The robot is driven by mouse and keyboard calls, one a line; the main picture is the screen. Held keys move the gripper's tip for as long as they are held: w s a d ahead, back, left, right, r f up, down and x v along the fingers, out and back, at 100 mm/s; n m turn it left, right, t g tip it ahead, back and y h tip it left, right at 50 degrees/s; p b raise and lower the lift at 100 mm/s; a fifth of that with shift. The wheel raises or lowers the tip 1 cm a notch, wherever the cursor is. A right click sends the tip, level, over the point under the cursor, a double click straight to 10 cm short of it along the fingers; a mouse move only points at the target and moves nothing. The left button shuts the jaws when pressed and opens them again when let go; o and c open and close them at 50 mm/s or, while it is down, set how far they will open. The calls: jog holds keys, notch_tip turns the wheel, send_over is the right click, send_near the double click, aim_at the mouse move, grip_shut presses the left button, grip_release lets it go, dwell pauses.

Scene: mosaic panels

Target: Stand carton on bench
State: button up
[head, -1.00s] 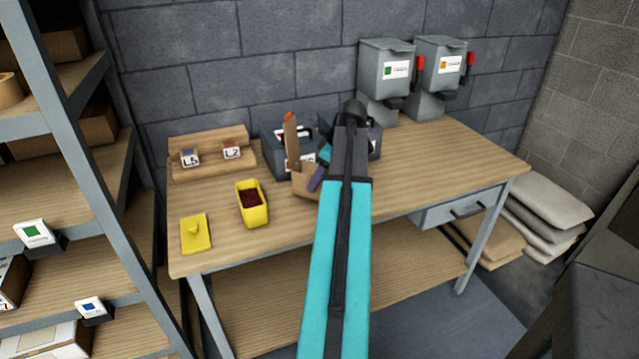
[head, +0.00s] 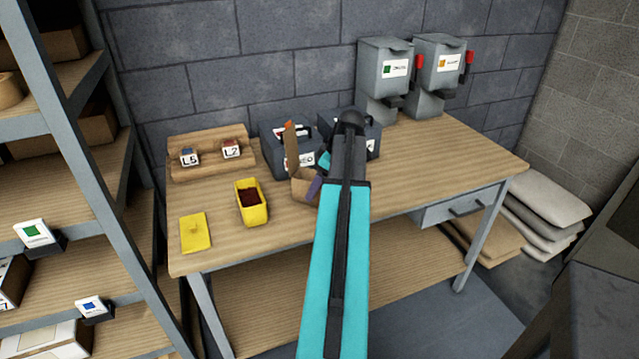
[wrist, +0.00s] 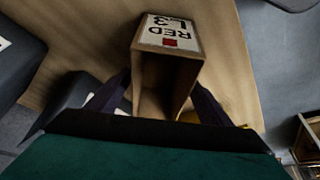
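The carton (head: 303,188) is a small brown open-topped box with a raised flap (head: 291,155). In the wrist view the carton (wrist: 166,82) shows its hollow inside and a white label reading "RED L3" with a red square. My gripper (wrist: 162,98) has a dark finger on each side of the carton and is shut on it. In the head view my arm partly hides the gripper (head: 318,178) and carton. The carton is upright at the middle of the wooden bench (head: 400,190); I cannot tell whether its base touches the top.
Grey bins (head: 282,160) stand close behind the carton. A yellow tub (head: 241,187) with dark red contents and a yellow lid (head: 195,233) lie to the left. A wooden rack (head: 185,172) holds labels L5 and L2. Two grey dispensers (head: 382,85) stand at the back right.

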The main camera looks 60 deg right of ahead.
jog(key=shift+r, duration=0.1)
jog(key=b+v, duration=0.1)
jog(key=v, duration=1.1)
jog(key=shift+b, duration=0.35)
dwell(0.9)
